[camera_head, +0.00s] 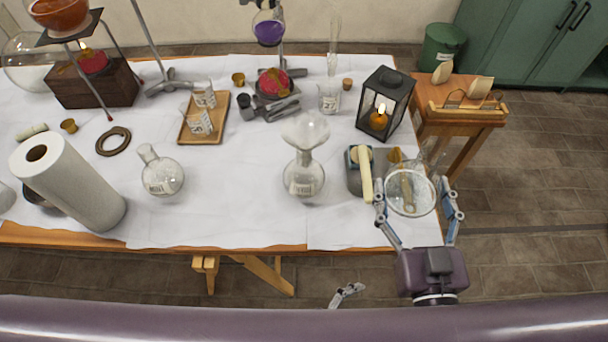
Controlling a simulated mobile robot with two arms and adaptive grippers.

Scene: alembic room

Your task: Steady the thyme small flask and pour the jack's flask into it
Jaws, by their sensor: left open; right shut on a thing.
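My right gripper (420,205) is shut around a clear round glass flask (410,193), likely the jack's flask, at the table's right front edge. Its neck points up and right; any contents are hard to make out. A labelled round flask (162,176) stands upright at left centre. Another labelled flask (304,182) stands at the middle with a glass funnel (305,130) in its mouth. The labels are too small to read, so I cannot tell which is the thyme small flask. My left gripper (347,293) is open and empty, low in front of the table, mostly hidden.
A wooden tray (215,134) holds small beakers. White cloth (235,205) is clear between the two standing flasks.

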